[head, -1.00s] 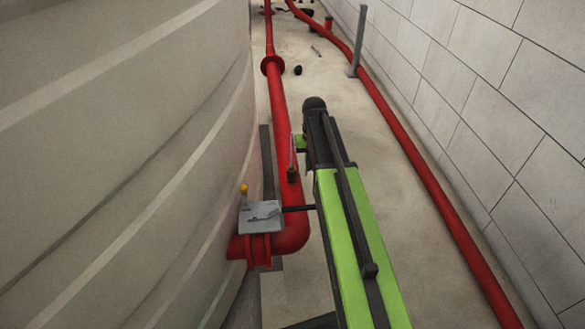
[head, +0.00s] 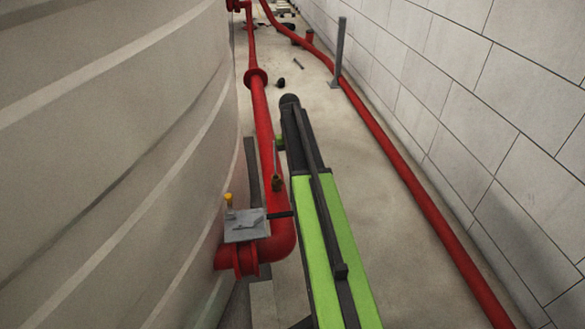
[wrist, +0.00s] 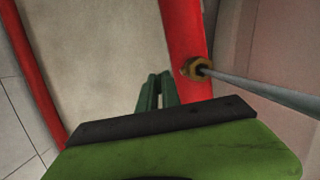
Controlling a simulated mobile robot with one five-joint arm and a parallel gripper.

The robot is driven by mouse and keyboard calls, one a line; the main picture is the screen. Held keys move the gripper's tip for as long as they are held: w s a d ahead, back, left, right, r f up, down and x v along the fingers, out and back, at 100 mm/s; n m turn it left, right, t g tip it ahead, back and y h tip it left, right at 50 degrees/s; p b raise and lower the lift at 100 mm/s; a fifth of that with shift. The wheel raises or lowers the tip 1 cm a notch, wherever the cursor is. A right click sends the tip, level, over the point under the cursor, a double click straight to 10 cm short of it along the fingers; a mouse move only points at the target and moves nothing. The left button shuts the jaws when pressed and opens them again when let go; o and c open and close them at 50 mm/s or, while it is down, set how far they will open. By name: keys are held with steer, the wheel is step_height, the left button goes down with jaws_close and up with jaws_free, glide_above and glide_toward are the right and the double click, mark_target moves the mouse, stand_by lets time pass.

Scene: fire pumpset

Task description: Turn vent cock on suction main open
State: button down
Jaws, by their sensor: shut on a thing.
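The red suction main (head: 264,125) runs along the tank and bends at the near end. The vent cock is a small brass fitting (head: 277,184) on it, with a thin grey lever (head: 275,158) standing up. In the wrist view the brass fitting (wrist: 196,68) sits on the red pipe, and the grey lever (wrist: 262,90) runs off to the right edge. My gripper (head: 281,143) is at the lever's upper end in the head view. Its green fingers (wrist: 155,92) look closed together in the wrist view; the grip on the lever itself is not clearly visible.
A grey plate (head: 246,226) with a yellow-topped post (head: 228,199) and a dark bar (head: 281,214) sits by the pipe bend. The tank wall (head: 110,150) is close on the left. Another red pipe (head: 410,185) follows the block wall (head: 500,110).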

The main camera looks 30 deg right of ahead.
steer(key=c, duration=1.6)
jaws_free()
steer(key=shift+w+a, duration=0.3)
steer(key=shift+a, duration=0.1)
steer(key=shift+c, duration=0.2)
steer(key=shift+o, duration=0.4)
steer(key=shift+d, duration=0.1)
steer(key=shift+s+d, duration=0.1)
steer(key=shift+d, duration=0.05)
steer(key=p+v, duration=1.7)
steer(key=shift+r, duration=0.25)
